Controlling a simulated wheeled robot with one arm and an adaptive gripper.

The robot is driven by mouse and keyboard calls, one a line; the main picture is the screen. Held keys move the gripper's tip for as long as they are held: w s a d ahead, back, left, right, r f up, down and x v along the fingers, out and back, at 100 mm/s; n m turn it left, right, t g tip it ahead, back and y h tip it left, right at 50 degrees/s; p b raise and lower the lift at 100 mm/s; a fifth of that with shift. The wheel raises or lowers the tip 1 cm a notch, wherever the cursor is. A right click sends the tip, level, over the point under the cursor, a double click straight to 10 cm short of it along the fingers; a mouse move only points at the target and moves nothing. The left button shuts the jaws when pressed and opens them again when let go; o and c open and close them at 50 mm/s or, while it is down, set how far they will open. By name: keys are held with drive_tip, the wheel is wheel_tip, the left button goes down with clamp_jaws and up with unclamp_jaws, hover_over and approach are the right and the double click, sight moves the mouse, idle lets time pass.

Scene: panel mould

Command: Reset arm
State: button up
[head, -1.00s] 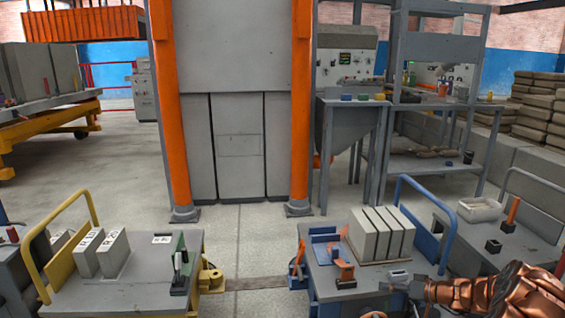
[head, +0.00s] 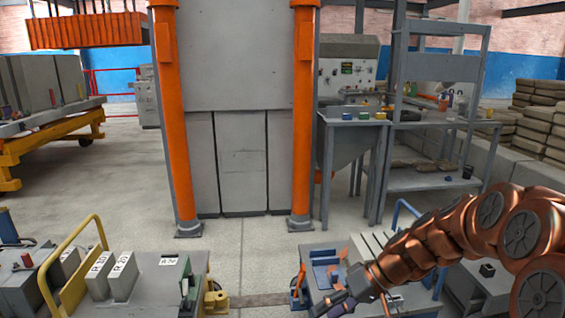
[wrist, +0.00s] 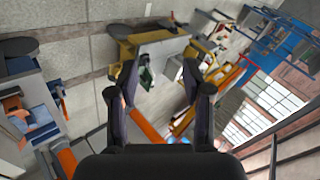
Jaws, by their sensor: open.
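My gripper (head: 340,301) is at the lower right of the head view, at the end of my copper-coloured arm, in front of the blue-handled cart (head: 322,262). In the wrist view my gripper (wrist: 160,90) has its two dark fingers spread apart with nothing between them. The wrist view is tilted and looks out over the hall, with the yellow cart (wrist: 150,40) beyond the fingers. My arm hides much of the blue-handled cart and part of its grey blocks (head: 372,245).
The yellow-handled cart (head: 150,296) with upright grey blocks (head: 110,275) stands at lower left. The grey press panel (head: 240,160) stands between orange columns (head: 172,120). A grey shelf rack (head: 430,180) stands at right. The floor between the carts and the press is clear.

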drive_tip(key=s+r+m+g+h+p, duration=0.1)
drive_tip(key=s+r+h+p, duration=0.1)
drive_tip(key=s+r+p, duration=0.45)
drive_tip(key=s+r+g+h+p, duration=0.1)
drive_tip(key=s+r+h, duration=0.15)
drive_tip(key=s, duration=0.65)
drive_tip(key=s+d+r+m+h+p, duration=0.1)
drive_tip(key=s+d+r+h+p, duration=0.1)
drive_tip(key=s, duration=0.4)
drive_tip(key=s+d+r+m+h+p, duration=0.2)
drive_tip(key=s+d+r+p, duration=0.2)
drive_tip(key=s+d+r, duration=0.1)
drive_tip(key=shift+s+d+r+p, duration=0.15)
drive_tip(key=shift+s+d+p, duration=0.25)
drive_tip(key=shift+s, duration=0.6)
